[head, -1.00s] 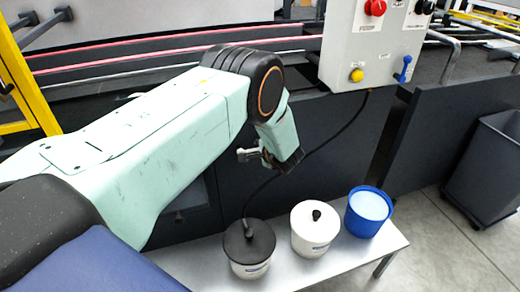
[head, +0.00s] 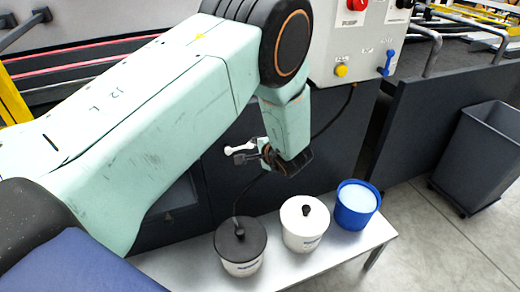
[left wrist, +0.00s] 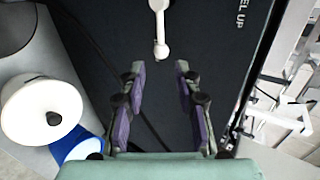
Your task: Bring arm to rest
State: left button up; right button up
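My left arm reaches in from the left in the head view, its gripper (head: 268,158) hanging above the pots and in front of the dark machine panel. In the left wrist view the gripper (left wrist: 160,70) shows two purple-padded fingers spread apart with nothing between them. A white lever-like handle (left wrist: 160,28) lies just beyond the fingertips in that view. It also shows beside the gripper in the head view (head: 238,149); I cannot tell whether they touch. My right gripper is not in view.
A silver bench (head: 300,270) holds a black-lidded pot (head: 240,245), a white-lidded pot (head: 305,222) and a blue tub (head: 357,205). A control box (head: 345,45) is mounted behind. A grey bin (head: 482,155) stands at right on open floor.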

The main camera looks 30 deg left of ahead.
pick_arm(q)
jog(key=shift+v, duration=0.95)
jog(key=shift+d+f, duration=0.1)
jog(key=shift+d, duration=0.05)
